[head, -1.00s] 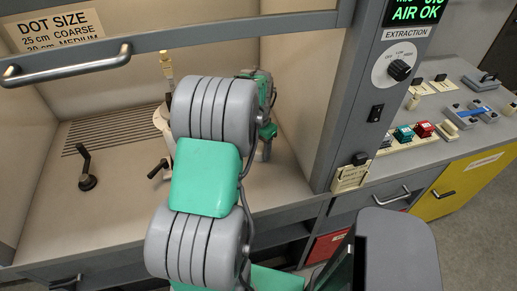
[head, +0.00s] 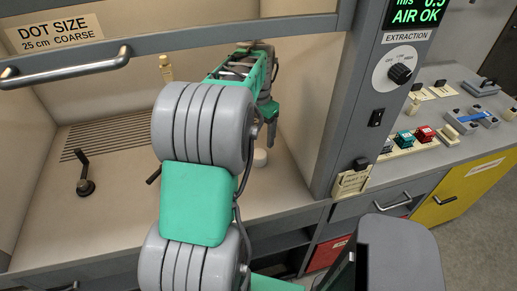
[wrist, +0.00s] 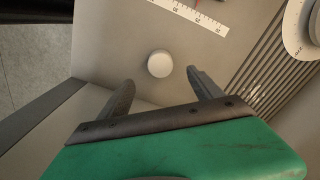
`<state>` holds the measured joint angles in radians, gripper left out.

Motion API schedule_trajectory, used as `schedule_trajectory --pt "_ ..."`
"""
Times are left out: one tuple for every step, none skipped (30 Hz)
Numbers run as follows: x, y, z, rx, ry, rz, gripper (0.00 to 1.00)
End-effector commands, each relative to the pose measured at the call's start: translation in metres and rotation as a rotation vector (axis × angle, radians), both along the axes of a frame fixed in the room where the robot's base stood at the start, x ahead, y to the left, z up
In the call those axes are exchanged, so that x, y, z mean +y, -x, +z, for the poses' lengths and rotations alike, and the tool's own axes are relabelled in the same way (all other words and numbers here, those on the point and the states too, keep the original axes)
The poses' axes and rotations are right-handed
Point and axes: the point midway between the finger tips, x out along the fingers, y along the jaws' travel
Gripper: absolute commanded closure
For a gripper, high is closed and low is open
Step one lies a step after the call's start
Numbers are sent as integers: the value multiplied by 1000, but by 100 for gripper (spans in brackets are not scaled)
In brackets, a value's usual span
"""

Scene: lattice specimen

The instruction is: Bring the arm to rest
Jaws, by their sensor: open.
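My arm reaches over the hood's front edge into the hood in the head view. My gripper (wrist: 160,78) is open in the wrist view, with its two dark fingers apart and nothing between them. A small white round piece (wrist: 159,64) lies on the hood floor beyond the fingertips, apart from them. It also shows in the head view (head: 260,158), below the gripper and to the right of my grey arm joint. The gripper hangs above the hood floor in the head view, its fingers hard to make out.
A raised sash with a grey handle (head: 68,68) crosses the hood front. A black lever (head: 84,175) stands on the hood floor at left. A grey post with an extraction knob (head: 401,73) is at right. A ruler (wrist: 190,14) and white dial (wrist: 302,28) show in the wrist view.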

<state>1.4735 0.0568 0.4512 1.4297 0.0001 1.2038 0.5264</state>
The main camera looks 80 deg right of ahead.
Motion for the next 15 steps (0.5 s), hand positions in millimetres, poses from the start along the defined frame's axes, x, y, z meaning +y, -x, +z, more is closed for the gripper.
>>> schedule_trajectory --pt "-1 0 9 -1 4 0 25" --pt "-1 0 13 0 2 0 25" --pt "-1 0 17 0 2 0 25" --pt "-1 0 20 0 1 0 25" --pt "0 0 22 0 1 0 25" --pt "0 0 24 0 0 0 25" --pt "0 0 24 0 0 0 25" --pt "0 0 25 0 -1 0 25" --pt "0 0 25 0 -1 0 25" --pt "0 0 25 0 0 0 25" --pt "0 0 25 0 0 0 25" --pt "0 0 25 0 0 0 25" --pt "0 0 25 0 0 0 25" --pt "0 0 24 0 0 0 25" --pt "0 0 24 0 0 0 25"
